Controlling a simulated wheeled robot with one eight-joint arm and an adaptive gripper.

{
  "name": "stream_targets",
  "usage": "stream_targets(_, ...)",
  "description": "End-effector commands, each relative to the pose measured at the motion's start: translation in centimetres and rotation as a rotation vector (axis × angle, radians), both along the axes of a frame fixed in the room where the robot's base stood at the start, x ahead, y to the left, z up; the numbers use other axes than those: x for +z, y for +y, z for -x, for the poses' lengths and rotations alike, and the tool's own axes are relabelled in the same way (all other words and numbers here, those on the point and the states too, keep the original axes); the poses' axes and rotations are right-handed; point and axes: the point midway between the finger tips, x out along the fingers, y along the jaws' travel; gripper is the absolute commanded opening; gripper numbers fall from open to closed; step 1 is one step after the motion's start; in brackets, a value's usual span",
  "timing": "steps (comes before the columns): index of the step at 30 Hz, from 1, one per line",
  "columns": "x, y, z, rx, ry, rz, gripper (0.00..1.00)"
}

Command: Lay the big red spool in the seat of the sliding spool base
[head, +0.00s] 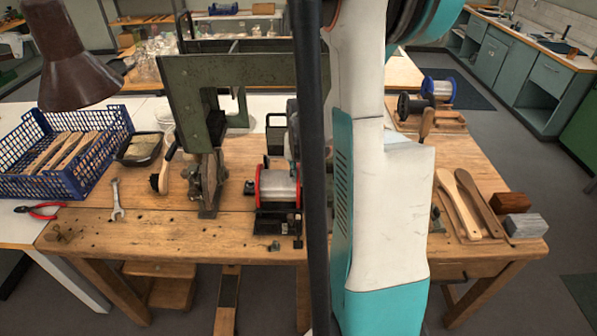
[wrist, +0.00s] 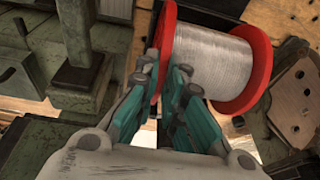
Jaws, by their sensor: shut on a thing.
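The big red spool (wrist: 215,62) has red flanges and is wound with silvery wire. In the wrist view my gripper (wrist: 166,72) is shut on the spool's left flange, one finger on each side of it. In the head view the red spool (head: 280,186) lies with its axle sideways, at or just above the black sliding spool base (head: 277,224) on the wooden bench. Whether it rests fully in the seat cannot be told, since the spool covers it. My gripper is mostly hidden behind a dark post in the head view.
A green tufting machine (head: 190,85) stands just left of the spool. A blue crate (head: 70,185), a wrench (head: 117,200) and red pliers (head: 40,210) lie farther left. A blue spool (head: 438,88) stands behind.

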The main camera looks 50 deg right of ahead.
Motion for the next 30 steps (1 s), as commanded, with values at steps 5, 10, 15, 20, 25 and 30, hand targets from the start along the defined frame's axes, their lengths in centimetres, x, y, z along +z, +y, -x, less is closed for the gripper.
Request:
stream_targets(5, -0.2, 0.0, 0.0, 0.0, -0.001, 0.0, 0.0)
stream_targets(10, -0.5, 0.0, 0.0, 0.0, -0.001, 0.0, 0.0)
stream_targets(15, -0.7, 0.0, 0.0, 0.0, -0.001, 0.0, 0.0)
stream_targets(20, -0.8, 0.0, 0.0, 0.0, -0.001, 0.0, 0.0)
stream_targets(25, -1.1, 0.0, 0.0, 0.0, -0.001, 0.0, 0.0)
stream_targets(30, -1.1, 0.0, 0.0, 0.0, -0.001, 0.0, 0.23)
